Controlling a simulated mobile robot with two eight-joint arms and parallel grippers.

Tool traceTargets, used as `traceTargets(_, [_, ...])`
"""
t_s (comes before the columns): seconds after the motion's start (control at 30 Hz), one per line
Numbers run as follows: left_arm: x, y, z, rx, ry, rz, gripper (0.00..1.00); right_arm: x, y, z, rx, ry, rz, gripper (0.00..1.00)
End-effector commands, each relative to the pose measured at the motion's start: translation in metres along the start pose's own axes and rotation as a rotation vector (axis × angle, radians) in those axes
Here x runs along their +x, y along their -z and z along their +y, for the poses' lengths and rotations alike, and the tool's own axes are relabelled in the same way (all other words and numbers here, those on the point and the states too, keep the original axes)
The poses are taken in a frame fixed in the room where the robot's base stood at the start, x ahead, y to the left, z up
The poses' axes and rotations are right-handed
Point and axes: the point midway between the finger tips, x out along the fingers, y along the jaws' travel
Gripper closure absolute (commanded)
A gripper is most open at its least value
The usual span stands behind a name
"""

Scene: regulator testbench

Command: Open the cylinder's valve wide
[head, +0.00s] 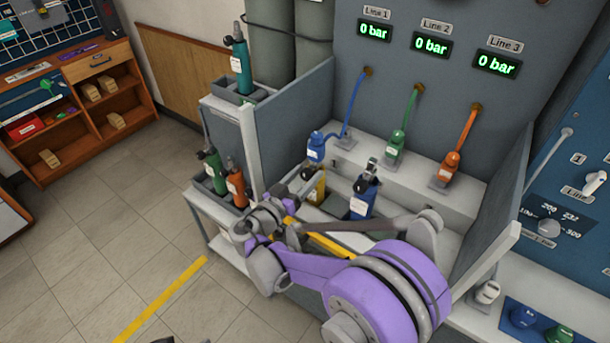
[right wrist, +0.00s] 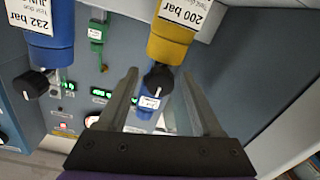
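A yellow cylinder (head: 317,186) labelled 200 bar stands on the bench, partly behind my right gripper (head: 301,184). In the right wrist view, the yellow cylinder (right wrist: 172,40) appears upside down with its black valve knob (right wrist: 158,79). The two fingers of my right gripper (right wrist: 160,76) are apart, one on each side of the knob in the picture. I see gaps between knob and fingers, and no contact. A blue cylinder (head: 362,197) stands to the right; it is labelled 232 bar in the wrist view (right wrist: 50,38). My left gripper is not in view.
Blue (head: 316,148), green (head: 396,143) and orange (head: 451,163) regulators with hoses stand at the back. The three line displays (head: 430,44) read 0 bar. A teal cylinder (head: 240,62) stands on the left ledge; green (head: 212,165) and orange (head: 235,185) cylinders stand below.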

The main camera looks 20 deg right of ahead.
Motion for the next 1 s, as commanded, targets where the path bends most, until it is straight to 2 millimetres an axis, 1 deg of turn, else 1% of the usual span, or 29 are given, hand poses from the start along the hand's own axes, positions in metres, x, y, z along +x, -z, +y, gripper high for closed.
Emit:
traceTargets(0.03, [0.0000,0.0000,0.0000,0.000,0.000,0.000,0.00,-0.0002,0.0000,-0.0001,0.000,0.000,0.000,0.44])
traceTargets(0.33, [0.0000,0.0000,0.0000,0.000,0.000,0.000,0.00,-0.0004,0.0000,-0.0001,0.000,0.000,0.000,0.98])
traceTargets(0.37, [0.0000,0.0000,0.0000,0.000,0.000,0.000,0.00,-0.0004,0.0000,-0.0001,0.000,0.000,0.000,1.00])
traceTargets(0.57, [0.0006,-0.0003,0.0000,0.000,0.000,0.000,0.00,-0.0004,-0.0002,-0.0001,-0.028,0.000,0.000,1.00])
traceTargets(0.8, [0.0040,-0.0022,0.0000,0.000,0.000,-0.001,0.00,-0.0005,-0.0006,-0.0005,-0.264,0.000,0.000,1.00])
traceTargets(0.9, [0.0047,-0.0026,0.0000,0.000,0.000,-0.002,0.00,-0.0005,-0.0005,-0.0006,-0.337,0.000,0.000,1.00])
traceTargets(1.0, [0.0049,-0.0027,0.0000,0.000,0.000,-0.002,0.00,-0.0005,-0.0002,-0.0006,-0.370,0.000,0.000,1.00])
